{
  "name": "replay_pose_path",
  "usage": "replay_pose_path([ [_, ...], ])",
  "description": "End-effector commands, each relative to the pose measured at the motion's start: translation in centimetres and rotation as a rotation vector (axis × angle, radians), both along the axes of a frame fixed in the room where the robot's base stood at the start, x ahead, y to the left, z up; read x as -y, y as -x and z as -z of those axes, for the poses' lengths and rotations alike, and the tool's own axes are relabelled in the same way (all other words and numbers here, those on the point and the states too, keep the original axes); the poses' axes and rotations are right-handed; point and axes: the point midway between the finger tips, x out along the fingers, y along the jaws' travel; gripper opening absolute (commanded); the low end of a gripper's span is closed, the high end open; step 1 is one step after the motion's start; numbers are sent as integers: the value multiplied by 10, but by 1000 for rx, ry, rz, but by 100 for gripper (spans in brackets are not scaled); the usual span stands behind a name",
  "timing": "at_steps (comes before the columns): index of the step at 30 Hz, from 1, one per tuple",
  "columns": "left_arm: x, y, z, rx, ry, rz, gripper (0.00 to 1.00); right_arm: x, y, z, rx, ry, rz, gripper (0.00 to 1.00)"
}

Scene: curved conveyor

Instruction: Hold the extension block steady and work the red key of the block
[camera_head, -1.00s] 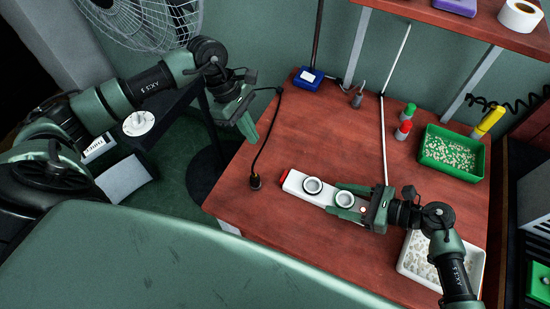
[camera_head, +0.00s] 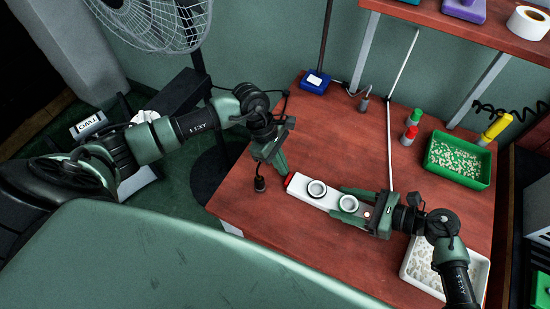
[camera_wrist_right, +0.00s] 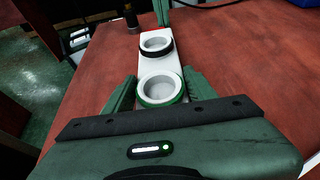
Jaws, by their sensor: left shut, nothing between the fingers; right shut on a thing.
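The white extension block (camera_head: 333,203) lies on the red-brown table with two round sockets on top. Its red key (camera_head: 289,180) is at the left end. My right gripper (camera_head: 347,202) is shut on the block near its right end, a finger on each side; the block also shows in the right wrist view (camera_wrist_right: 146,70). My left gripper (camera_head: 281,167) is shut and empty, its tips pointing down just above and beside the red key. I cannot tell whether they touch it. A small bright reddish spot shows by the right gripper's palm.
A green bin (camera_head: 457,181) and a white tray (camera_head: 472,292) of small parts stand right, with red and green-capped bottles nearby. A blue box (camera_head: 314,82) is at the back.

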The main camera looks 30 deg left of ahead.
Motion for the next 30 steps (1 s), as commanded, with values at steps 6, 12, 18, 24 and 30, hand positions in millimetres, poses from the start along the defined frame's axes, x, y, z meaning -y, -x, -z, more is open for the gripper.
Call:
replay_pose_path([
  [6,1,0,0,0,0,0,0,0,0,0,0,-1,0,0],
  [12,10,-1,-1,2,2,3,0,0,0,0,0,-1,1,0],
  [18,24,0,-1,1,8,3,0,-1,0,0,1,-2,-1,0],
  [24,27,1,-1,0,15,6,0,-3,1,-1,0,-4,-3,0],
  [30,10,1,0,0,6,3,0,-5,2,-1,0,-7,-5,0],
])
